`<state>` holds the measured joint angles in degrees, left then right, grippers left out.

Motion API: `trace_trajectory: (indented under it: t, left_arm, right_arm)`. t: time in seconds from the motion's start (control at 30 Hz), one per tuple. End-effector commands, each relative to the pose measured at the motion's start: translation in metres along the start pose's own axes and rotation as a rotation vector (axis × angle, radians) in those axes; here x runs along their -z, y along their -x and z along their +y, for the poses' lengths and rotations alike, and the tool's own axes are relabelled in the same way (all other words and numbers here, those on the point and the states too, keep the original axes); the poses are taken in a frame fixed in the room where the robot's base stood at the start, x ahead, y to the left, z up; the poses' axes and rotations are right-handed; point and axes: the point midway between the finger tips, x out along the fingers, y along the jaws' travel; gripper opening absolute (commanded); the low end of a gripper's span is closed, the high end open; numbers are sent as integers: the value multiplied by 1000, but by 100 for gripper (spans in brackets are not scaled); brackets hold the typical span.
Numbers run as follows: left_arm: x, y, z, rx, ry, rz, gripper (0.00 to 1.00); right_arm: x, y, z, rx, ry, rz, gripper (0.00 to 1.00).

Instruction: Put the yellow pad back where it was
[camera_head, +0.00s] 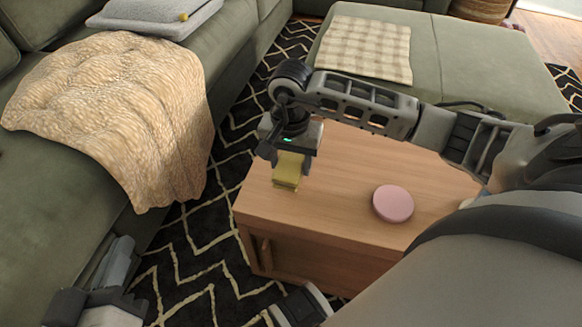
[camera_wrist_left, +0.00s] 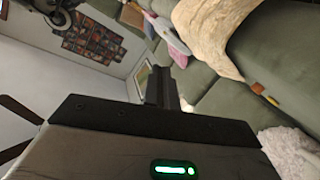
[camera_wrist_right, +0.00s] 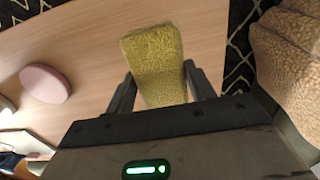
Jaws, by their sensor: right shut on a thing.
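The yellow pad (camera_head: 288,170) is a small yellow block with a rough surface. My right gripper (camera_head: 290,155) is shut on it at the left part of the wooden table (camera_head: 340,175). In the right wrist view the pad (camera_wrist_right: 155,62) stands between the two fingers (camera_wrist_right: 158,88). I cannot tell whether the pad touches the tabletop. My left gripper shows at the lower left of the head view (camera_head: 105,285), low beside the sofa and away from the table. In the left wrist view its fingers (camera_wrist_left: 165,88) appear close together with nothing between them.
A round pink disc (camera_head: 393,203) lies on the table right of the pad; it also shows in the right wrist view (camera_wrist_right: 45,83). A green sofa (camera_head: 45,185) with a beige blanket (camera_head: 115,110) stands at left. A green ottoman (camera_head: 465,60) stands behind the table. The front-middle tabletop is clear.

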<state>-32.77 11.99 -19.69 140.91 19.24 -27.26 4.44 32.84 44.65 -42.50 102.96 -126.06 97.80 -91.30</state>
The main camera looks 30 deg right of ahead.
Motion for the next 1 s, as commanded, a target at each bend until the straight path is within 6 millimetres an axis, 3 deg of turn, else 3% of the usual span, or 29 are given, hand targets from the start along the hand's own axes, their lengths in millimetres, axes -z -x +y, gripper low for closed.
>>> trace_trajectory:
  t: [0.17,0.4,0.77,0.8,0.87,1.0]
  left_arm:
    - [-2,0,0,-7,14,6,0]
    - [3,-1,4,-41,57,45,0]
    - [6,-2,5,-49,64,60,0]
    - [7,-2,6,-52,67,62,0]
    - [8,-2,6,-51,67,62,0]
    - [8,-2,6,-52,67,63,0]
  right_arm:
    - [7,-10,-2,1,-1,-2,33]
    - [10,-43,-2,1,0,-2,33]
    - [10,-46,-2,1,1,1,33]
    - [10,-46,-2,1,0,0,57]
    - [10,-45,-2,1,0,0,73]
    - [10,-45,-2,1,0,0,76]
